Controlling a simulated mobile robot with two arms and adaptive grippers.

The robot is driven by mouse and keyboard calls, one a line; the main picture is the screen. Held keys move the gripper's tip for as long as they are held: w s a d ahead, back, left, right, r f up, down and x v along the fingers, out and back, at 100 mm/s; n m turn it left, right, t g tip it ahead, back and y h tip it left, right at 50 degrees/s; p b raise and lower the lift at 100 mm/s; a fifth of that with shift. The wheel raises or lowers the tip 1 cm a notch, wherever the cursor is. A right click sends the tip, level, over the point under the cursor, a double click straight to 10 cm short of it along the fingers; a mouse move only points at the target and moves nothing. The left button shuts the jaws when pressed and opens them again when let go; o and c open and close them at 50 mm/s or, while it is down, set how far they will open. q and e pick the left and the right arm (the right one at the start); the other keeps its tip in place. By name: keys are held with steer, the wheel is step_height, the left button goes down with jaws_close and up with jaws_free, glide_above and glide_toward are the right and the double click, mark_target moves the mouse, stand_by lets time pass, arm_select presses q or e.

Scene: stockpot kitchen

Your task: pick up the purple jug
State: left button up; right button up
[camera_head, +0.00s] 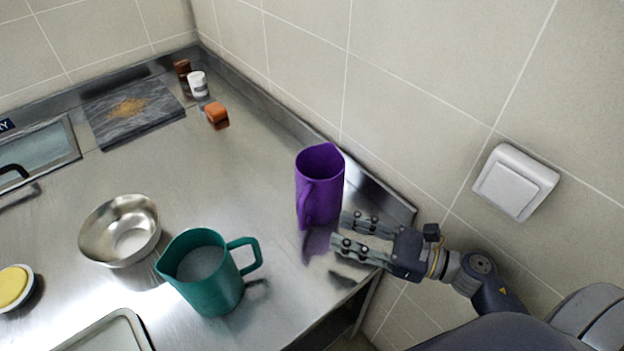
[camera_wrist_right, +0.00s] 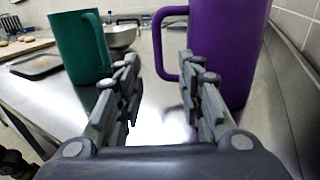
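The purple jug (camera_head: 322,184) stands upright on the steel counter near its right edge, with its handle toward the lower left. My right gripper (camera_head: 339,232) is just beside the jug's lower right side in the head view, fingers apart and empty. In the right wrist view the purple jug (camera_wrist_right: 226,50) stands ahead and to the right. Its handle (camera_wrist_right: 164,45) shows ahead of the gap between my right gripper's open fingers (camera_wrist_right: 160,75). My left gripper is not in view.
A teal jug (camera_head: 208,285) stands left of the purple one, with a steel bowl (camera_head: 121,232) beyond it. A slate board (camera_head: 132,110), small jars (camera_head: 198,84) and an orange block (camera_head: 216,115) are at the back. The tiled wall is close on the right.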

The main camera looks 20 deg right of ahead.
mark_target(302, 225)
steer(key=x, duration=0.1)
steer(key=p+x, duration=0.1)
steer(key=x, duration=0.1)
steer(key=p+x, duration=0.1)
steer(key=x, duration=0.1)
steer(key=shift+s+a+r, duration=0.15)
steer(key=shift+s+r, duration=0.05)
steer(key=shift+r, duration=0.1)
steer(key=shift+w+a+r, duration=0.15)
steer(key=shift+w+a, duration=0.05)
steer(key=shift+w, duration=0.05)
steer(key=p+x, duration=0.3)
steer(key=x, duration=0.1)
steer(key=shift+r, duration=0.25)
steer(key=shift+w+a+f, duration=0.1)
steer(key=shift+w+a, duration=0.05)
steer(key=shift+w, duration=0.1)
steer(key=shift+f, duration=0.1)
steer(key=shift+c, duration=0.8)
jaws_close()
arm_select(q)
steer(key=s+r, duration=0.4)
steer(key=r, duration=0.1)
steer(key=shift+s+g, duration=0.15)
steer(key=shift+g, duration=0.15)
